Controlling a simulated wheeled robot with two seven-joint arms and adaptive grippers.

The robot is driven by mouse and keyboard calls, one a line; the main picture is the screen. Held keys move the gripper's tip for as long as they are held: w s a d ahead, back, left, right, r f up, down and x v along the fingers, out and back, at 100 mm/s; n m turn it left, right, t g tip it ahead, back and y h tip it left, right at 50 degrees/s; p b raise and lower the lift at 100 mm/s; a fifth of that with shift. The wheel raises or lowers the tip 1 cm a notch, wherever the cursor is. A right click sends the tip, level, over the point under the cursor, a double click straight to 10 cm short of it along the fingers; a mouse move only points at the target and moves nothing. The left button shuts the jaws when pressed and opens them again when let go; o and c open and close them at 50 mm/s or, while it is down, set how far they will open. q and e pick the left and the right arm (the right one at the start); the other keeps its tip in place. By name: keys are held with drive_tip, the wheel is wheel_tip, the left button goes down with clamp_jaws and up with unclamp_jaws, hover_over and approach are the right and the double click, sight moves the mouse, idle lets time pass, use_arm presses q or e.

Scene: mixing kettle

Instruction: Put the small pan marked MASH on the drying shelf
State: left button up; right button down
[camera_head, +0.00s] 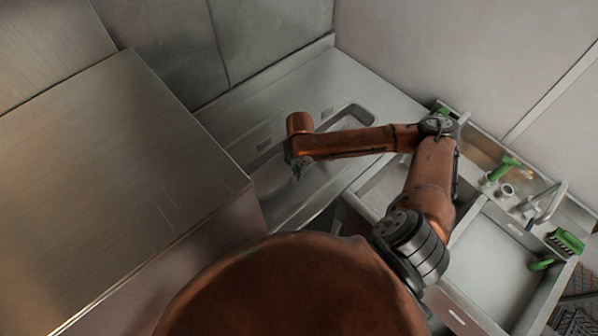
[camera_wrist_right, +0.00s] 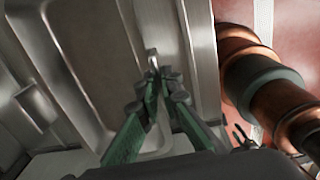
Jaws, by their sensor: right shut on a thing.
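My right gripper (camera_head: 299,170) is reaching down over a grey, rounded metal pan or basin (camera_head: 355,112) on the steel counter. In the right wrist view its green fingers (camera_wrist_right: 156,82) are closed together on a thin, bright metal piece (camera_wrist_right: 152,58). This looks like the grip or edge of the small pan, whose grey metal hollow (camera_wrist_right: 95,45) fills the upper left there. I cannot read any MASH marking. In the head view my wrist hides the held part. I cannot tell which surface is the drying shelf. My left gripper is out of view.
A large steel box-like surface (camera_head: 110,170) stands on the left, close to my gripper. A sink (camera_head: 490,265) with a tap (camera_head: 548,205) and green-handled brushes (camera_head: 505,168) is on the right. Walls close off the back. The counter's far corner (camera_head: 325,72) is bare.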

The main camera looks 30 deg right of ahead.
drive_tip(key=shift+w+f, duration=0.1)
drive_tip(key=shift+f, duration=2.55)
drive_tip(key=c, duration=2.1)
unclamp_jaws()
drive_tip(key=shift+f, duration=0.15)
drive_tip(key=r, duration=1.2)
drive_tip(key=shift+s+r+b, duration=0.15)
drive_tip(key=shift+s+b, duration=0.1)
drive_tip(key=shift+b, duration=0.05)
